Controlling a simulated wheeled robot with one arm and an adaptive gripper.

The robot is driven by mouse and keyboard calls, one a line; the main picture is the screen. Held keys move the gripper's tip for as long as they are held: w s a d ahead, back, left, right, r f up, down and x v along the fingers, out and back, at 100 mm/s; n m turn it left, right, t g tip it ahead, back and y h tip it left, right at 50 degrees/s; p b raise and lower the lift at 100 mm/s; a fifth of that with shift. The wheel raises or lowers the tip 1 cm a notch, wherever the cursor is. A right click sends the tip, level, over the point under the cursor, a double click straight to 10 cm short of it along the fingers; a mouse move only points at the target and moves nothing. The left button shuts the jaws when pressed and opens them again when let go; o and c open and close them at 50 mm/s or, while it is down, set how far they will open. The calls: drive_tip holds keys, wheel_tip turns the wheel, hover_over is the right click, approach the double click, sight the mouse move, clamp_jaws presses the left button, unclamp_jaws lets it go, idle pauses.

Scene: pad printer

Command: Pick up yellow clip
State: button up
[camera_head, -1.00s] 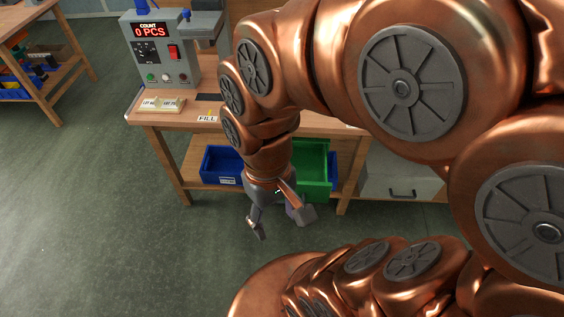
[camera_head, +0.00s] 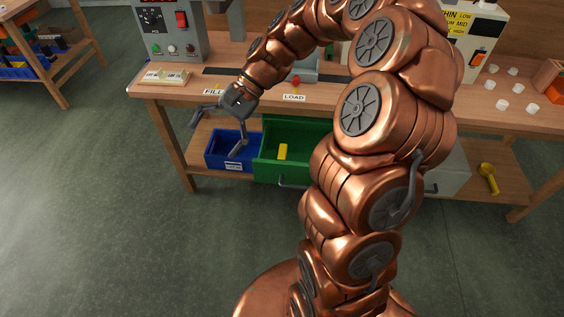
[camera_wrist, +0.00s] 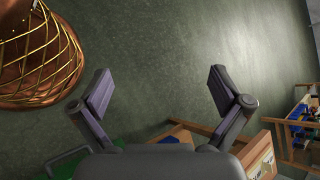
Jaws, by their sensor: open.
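A small yellow piece (camera_head: 282,152), which looks like the yellow clip, lies inside the open green drawer (camera_head: 290,178) below the bench in the head view. It is too small to make out its exact shape. My gripper (camera_head: 215,134) is open and empty, in front of the bench edge and to the left of the green drawer, apart from the clip. In the wrist view, my gripper (camera_wrist: 160,88) has its fingers spread wide over floor, with nothing between them. The clip does not show in the wrist view.
A blue bin (camera_head: 220,150) sits on the lower shelf left of the drawer. The bench (camera_head: 330,97) has FILL and LOAD labels along its front. A yellow tool (camera_head: 488,178) lies on the lower shelf at right. The floor (camera_head: 120,230) in front is clear.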

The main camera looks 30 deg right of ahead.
drive_tip(key=w+d+f+m+t+y+b, duration=0.25)
drive_tip(key=w+d+f+m, duration=0.25)
drive_tip(key=w+d+f, duration=0.25)
drive_tip(key=m+t+h+b, duration=0.2)
drive_tip(key=m+t+b, duration=0.55)
drive_tip(key=m, duration=0.35)
approach(283, 151)
drive_tip(key=x, duration=0.4)
drive_tip(key=shift+w+r, duration=0.2)
drive_tip(key=shift+r, duration=0.2)
drive_tip(key=shift+f+m+h, duration=0.2)
drive_tip(key=shift+m+h, duration=0.05)
drive_tip(key=shift+m, duration=0.05)
drive_tip(key=shift+w+a+f, duration=0.2)
drive_tip(key=shift+w, duration=0.05)
drive_tip(key=shift+s+b+x, duration=0.25)
drive_tip(key=shift+b+x, duration=0.65)
drive_tip(key=shift+x, duration=2.45)
drive_tip(key=shift+a+f, duration=0.1)
drive_tip(key=shift+a, duration=0.1)
drive_tip(key=shift+c, duration=0.2)
drive_tip(key=c, duration=0.7)
